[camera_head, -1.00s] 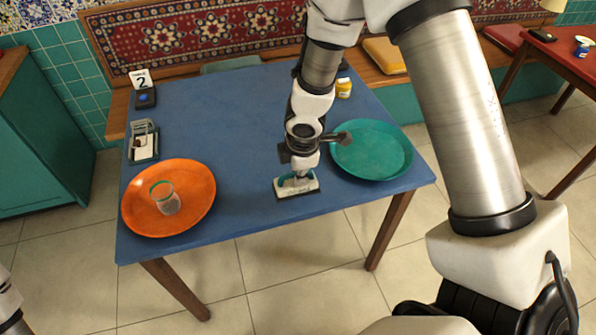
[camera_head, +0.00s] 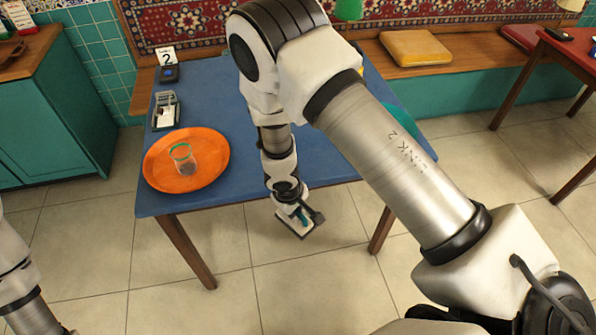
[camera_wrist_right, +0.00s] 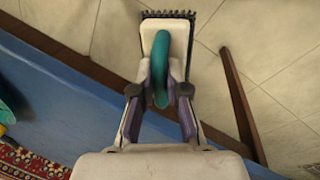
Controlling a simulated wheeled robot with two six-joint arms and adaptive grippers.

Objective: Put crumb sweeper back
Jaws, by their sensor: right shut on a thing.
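The crumb sweeper (camera_head: 302,228) has a white body, a teal loop handle and dark bristles. My right gripper (camera_head: 291,211) is shut on its handle and holds it out past the table's front edge, above the floor. In the right wrist view the sweeper (camera_wrist_right: 152,42) is pinched between the fingers of the gripper (camera_wrist_right: 159,92), its bristles at the far side. My left arm shows only at the lower left of the head view; its gripper is out of view.
The blue table (camera_head: 225,95) bears an orange tray (camera_head: 160,184) with a glass (camera_head: 184,160), a grey holder (camera_head: 165,111) and a table-number sign (camera_head: 166,57). A teal tray (camera_head: 400,118) is mostly hidden behind my right arm. Open floor lies in front.

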